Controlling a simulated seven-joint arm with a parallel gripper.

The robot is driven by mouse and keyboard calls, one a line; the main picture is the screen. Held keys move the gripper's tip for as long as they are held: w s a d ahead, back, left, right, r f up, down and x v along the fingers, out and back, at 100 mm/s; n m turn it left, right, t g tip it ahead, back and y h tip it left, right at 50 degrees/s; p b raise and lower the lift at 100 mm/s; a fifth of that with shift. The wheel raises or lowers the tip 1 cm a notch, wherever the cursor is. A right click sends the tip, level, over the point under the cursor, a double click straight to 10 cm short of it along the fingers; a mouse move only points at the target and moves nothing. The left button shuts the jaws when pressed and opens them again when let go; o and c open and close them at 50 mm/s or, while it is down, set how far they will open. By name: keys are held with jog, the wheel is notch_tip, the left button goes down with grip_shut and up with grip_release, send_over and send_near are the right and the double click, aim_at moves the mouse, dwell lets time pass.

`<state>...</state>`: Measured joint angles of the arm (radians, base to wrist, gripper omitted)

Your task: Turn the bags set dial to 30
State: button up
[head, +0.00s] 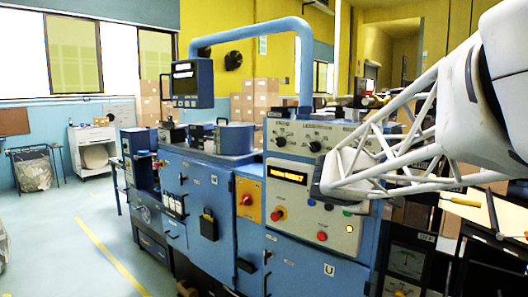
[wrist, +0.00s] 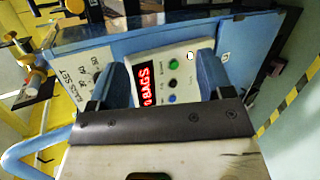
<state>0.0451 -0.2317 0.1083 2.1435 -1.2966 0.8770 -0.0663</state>
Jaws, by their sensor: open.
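The blue machine's grey control panel (head: 312,215) stands in front of me. A "BAGS SET" label (wrist: 70,92) with printed scale numbers shows at the left of the wrist view, turned sideways. The bags set dial's knob is not clear there; my near finger seems to cover it, so its setting cannot be read. My gripper (wrist: 158,80) is open, with its two dark-blue fingers spread over the panel and nothing held between them. In the head view my gripper (head: 326,180) is in front of the panel's right part; contact with a dial cannot be told.
Two dark knobs (head: 298,143) are on the upper panel. A blue overhead pipe (head: 250,30) arches above.

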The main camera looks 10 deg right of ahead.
jog(key=w+r+n+t+h, duration=0.1)
jog(key=w+r+n+t, duration=0.2)
jog(key=w, duration=0.7)
jog(key=w+d+r+n+t+h, duration=0.1)
jog(key=w+r+n+t, duration=0.2)
jog(key=w, duration=0.7)
jog(key=n, duration=0.2)
jog(key=shift+w+n, duration=0.25)
jog(key=shift+n, duration=0.15)
jog(key=shift+w+d, duration=0.1)
jog(key=shift+d, duration=0.15)
jog(key=shift+x, duration=3.7)
jog(key=shift+r, duration=0.1)
jog(key=c, duration=0.9)
